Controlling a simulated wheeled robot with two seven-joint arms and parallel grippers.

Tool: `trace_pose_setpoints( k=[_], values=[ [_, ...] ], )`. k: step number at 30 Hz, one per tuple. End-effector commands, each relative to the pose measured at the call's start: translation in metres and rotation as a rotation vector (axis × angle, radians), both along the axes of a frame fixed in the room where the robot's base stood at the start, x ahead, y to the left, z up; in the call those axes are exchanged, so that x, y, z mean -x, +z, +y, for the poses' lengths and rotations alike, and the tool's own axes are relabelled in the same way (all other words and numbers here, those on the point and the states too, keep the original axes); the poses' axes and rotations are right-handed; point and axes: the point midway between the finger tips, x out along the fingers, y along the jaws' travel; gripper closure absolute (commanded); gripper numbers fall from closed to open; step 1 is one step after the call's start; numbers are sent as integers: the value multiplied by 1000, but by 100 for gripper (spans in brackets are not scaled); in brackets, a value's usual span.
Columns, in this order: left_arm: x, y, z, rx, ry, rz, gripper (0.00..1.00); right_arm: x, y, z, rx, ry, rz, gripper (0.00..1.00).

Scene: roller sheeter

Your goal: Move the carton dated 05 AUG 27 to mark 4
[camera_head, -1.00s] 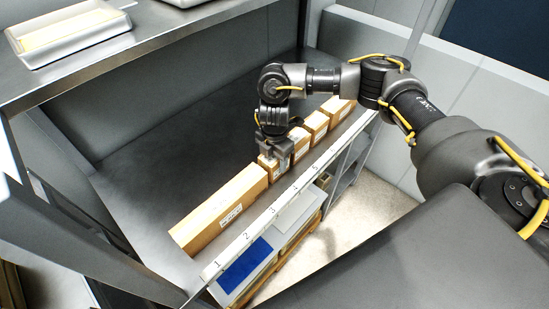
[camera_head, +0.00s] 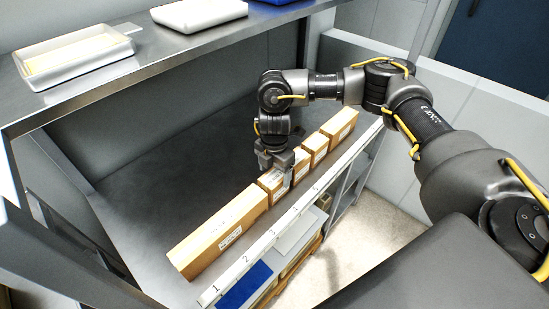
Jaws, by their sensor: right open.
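A row of cardboard cartons stands along the front of the shelf, behind a white strip (camera_head: 262,246) with numbered marks. A long carton (camera_head: 220,233) is at the near left. Small cartons follow towards the far right: one (camera_head: 272,184) beside my gripper, another (camera_head: 300,168) partly behind it, then one (camera_head: 316,148) and a last one (camera_head: 341,125). Their labels are too small to read, so I cannot tell which is dated 05 AUG 27. My right gripper (camera_head: 277,169) is open, pointing down at the small carton beside the long one; its fingertips partly hide the carton. My left gripper is out of view.
An upper shelf (camera_head: 110,85) at the back holds white trays (camera_head: 75,62) and a blue one at the top edge. The shelf floor (camera_head: 170,185) behind the cartons is clear. Below the strip are a blue panel (camera_head: 245,284) and pale boxes. A post stands at the left.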

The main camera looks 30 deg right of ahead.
Motion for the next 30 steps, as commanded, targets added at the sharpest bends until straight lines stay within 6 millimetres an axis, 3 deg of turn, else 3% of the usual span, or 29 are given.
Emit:
trace_pose_setpoints(
  k=[6,12,30],
  values=[
    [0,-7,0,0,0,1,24,-1,45,0,2,3,-5,24],
    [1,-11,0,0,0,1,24,0,70,0,2,1,-2,24],
    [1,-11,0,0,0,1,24,0,77,0,0,0,1,24]
  ],
)
